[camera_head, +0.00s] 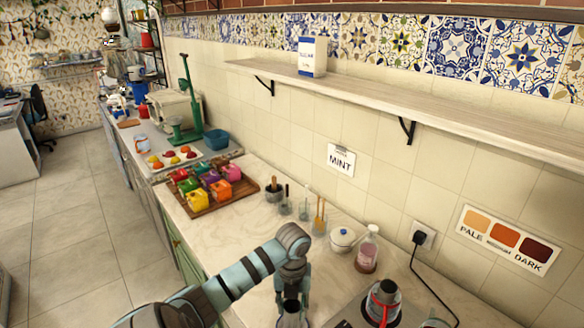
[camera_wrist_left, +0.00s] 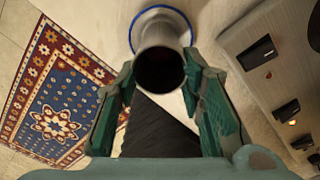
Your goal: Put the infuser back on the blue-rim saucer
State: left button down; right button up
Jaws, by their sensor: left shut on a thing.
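My left gripper (camera_head: 292,292) is at the bottom of the head view, over the counter. In the left wrist view its green fingers (camera_wrist_left: 160,72) are shut on the infuser (camera_wrist_left: 160,42), a grey metal cylinder with a dark round opening. The infuser also shows low in the head view (camera_head: 292,317), partly cut off. The blue-rim saucer (camera_wrist_left: 150,10) shows behind the infuser in the left wrist view, lined up with its far end. I cannot tell whether the infuser touches it. My right gripper is not in view.
A pot with a red band (camera_head: 383,301) stands on a grey plate to the right. A white lidded bowl (camera_head: 343,239), a glass bottle (camera_head: 367,250) and a wooden tray (camera_head: 243,188) of coloured boxes stand farther back. A black cord (camera_head: 420,265) hangs from the wall socket.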

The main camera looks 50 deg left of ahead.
pick_arm(q)
jog(key=c, duration=1.1)
grip_release()
